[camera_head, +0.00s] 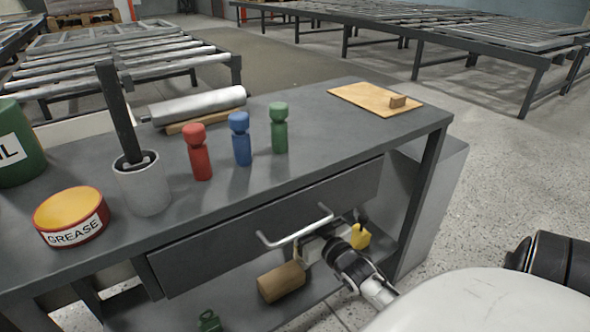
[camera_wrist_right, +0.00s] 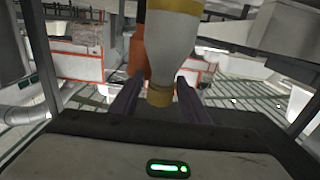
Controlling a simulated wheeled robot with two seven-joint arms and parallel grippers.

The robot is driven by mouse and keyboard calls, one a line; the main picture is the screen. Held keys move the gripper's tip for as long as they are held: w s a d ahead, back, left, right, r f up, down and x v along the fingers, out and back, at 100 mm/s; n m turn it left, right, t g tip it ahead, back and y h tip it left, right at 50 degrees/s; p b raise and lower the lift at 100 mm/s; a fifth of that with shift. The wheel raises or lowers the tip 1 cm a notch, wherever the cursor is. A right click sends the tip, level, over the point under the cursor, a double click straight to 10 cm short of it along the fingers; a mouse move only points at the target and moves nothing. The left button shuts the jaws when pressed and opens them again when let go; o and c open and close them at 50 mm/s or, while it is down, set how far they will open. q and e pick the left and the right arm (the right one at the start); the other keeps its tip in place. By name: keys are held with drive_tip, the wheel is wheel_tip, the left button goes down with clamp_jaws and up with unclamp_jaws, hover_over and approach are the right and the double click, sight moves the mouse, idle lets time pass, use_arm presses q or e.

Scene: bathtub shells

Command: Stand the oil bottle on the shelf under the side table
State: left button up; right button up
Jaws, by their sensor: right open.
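The dark grey side table (camera_head: 310,112) has a drawer (camera_head: 330,195) with a light bar handle and a shelf (camera_head: 235,300) under it. My right gripper (camera_wrist_right: 159,82) reaches in below the drawer front; in the head view its fingertips are hidden. In the right wrist view a pale bottle (camera_wrist_right: 172,45) with a yellow band and a gold-coloured cap appears, cap lower in the picture, between the two open fingers. I take it for the oil bottle; its far end is cut off, and I cannot tell what it rests on. My left gripper is out of view.
On the shelf are a wooden cylinder (camera_head: 282,281) and a green object (camera_head: 209,321); a yellow object (camera_head: 360,237) is beside my right gripper. The tabletop holds a grease tin (camera_head: 70,208), a green oil container (camera_head: 18,160), a grey cup (camera_head: 145,188) and red, blue and green figures.

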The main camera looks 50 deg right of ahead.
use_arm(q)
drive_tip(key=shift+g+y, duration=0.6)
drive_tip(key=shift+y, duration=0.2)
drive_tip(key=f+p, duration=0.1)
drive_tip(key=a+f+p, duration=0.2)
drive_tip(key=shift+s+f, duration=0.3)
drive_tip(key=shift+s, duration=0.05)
use_arm(e)
drive_tip(key=v, duration=1.1)
drive_tip(key=shift+a, duration=0.1)
